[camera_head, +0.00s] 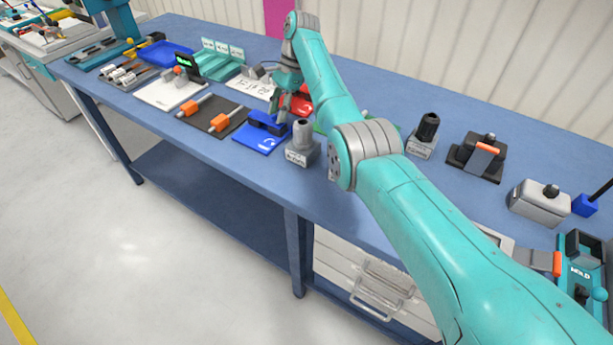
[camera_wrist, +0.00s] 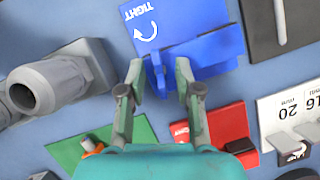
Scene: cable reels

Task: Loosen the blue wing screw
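The blue wing screw (camera_head: 268,123) stands on a blue plate (camera_head: 254,141) near the front edge of the bench. In the wrist view the screw's wing (camera_wrist: 205,48) is a broad blue bar, and the plate (camera_wrist: 182,14) carries the word TIGHT with a curved arrow. My gripper (camera_head: 281,107) is just behind the screw in the head view. In the wrist view my gripper (camera_wrist: 160,80) is open, its two fingers apart with nothing held. One end of the wing shows between the fingertips; I cannot tell the height gap.
A grey fixture (camera_head: 301,145) stands close to the right of the blue plate. A red plate (camera_wrist: 228,127) and a green plate (camera_wrist: 97,148) lie below my fingers in the wrist view. A dark board with orange handles (camera_head: 214,119) is left of the blue plate.

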